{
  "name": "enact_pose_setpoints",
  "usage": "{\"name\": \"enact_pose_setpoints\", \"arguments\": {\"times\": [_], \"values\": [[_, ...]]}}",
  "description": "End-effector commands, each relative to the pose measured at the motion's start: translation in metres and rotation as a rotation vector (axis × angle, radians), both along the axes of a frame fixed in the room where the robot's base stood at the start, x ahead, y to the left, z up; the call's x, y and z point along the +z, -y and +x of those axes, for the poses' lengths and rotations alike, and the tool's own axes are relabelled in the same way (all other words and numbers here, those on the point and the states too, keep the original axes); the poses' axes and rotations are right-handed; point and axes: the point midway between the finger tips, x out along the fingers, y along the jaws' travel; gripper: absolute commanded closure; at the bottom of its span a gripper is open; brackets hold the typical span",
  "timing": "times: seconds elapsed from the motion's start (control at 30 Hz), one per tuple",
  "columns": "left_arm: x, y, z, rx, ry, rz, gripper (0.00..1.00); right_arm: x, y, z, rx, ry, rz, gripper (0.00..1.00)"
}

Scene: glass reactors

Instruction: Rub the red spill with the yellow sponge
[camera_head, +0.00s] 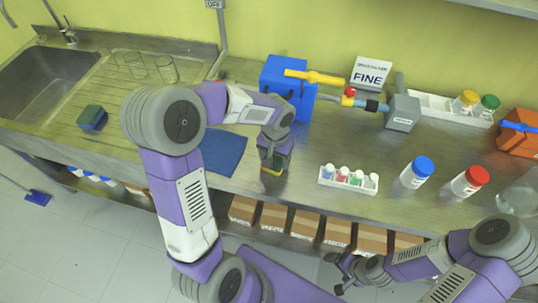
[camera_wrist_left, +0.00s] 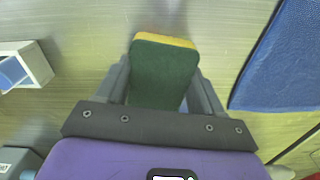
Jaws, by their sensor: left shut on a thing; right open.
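The yellow sponge (camera_wrist_left: 165,40) has a dark green pad and a yellow edge. In the left wrist view it is between the fingers of my left gripper (camera_wrist_left: 163,88), which is shut on it. In the head view the sponge (camera_head: 271,171) shows low at the tips of my left gripper (camera_head: 272,158), over the counter near its front edge. I cannot tell whether it touches the counter. I see no red spill in either view; my arm and gripper hide part of the counter. My right gripper (camera_head: 338,273) is open and empty, in front of the counter.
A blue mat (camera_head: 222,152) lies left of my left gripper. A white rack of small vials (camera_head: 348,179) stands to its right, then a blue-capped jar (camera_head: 417,172) and red-capped jar (camera_head: 469,181). A blue box (camera_head: 285,85) stands behind. A blue-green sponge (camera_head: 92,118) lies far left.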

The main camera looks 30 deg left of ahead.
Motion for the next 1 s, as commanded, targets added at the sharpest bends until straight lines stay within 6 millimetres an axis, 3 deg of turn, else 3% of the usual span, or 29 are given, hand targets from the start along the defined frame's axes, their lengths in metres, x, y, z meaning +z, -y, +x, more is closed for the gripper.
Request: {"name": "enact_pose_setpoints", "arguments": {"times": [0.33,0.5,1.0], "values": [[-0.003,0.028,-0.001,0.007,-0.001,-0.003,0.61,-0.007,0.000,0.000,0.000,0.000,0.000,0.10],[0.024,0.029,0.000,0.011,0.002,-0.004,0.61,0.008,0.000,0.000,0.000,0.000,0.000,0.10],[0.069,0.030,0.000,0.008,0.001,-0.003,0.61,0.043,0.000,0.000,0.000,0.000,0.000,0.10]]}}
